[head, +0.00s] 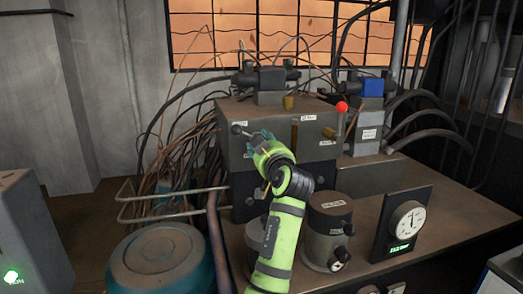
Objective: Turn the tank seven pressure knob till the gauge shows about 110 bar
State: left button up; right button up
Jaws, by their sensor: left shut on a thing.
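My left gripper (261,139), with teal fingers on a green arm, is at the front face of a grey valve block (320,121). It is shut on what looks like a knob on that face, mostly hidden behind the fingers. A small dark ball-ended handle (237,129) shows just left of the fingers. The round white gauge (408,221) stands on a black panel at the right. A green digital readout (400,248) sits under it, too small to read surely. My right gripper is not in view.
A dark canister (331,222) with a black knob (341,256) stands right of my arm. A red ball (342,107) sticks out at the block's upper right. Cables crowd the left and back. A teal-rimmed drum (160,262) stands at lower left.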

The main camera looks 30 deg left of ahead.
pick_arm(q)
jog(key=shift+f, duration=0.4)
jog(key=o, duration=1)
jog(key=shift+o, duration=0.7)
jog(key=shift+r, duration=0.15)
jog(key=shift+d+r, duration=0.1)
jog(key=shift+d, duration=0.05)
jog(key=v, duration=1.1)
jog(key=shift+s+d, duration=0.25)
jog(key=shift+d, duration=0.05)
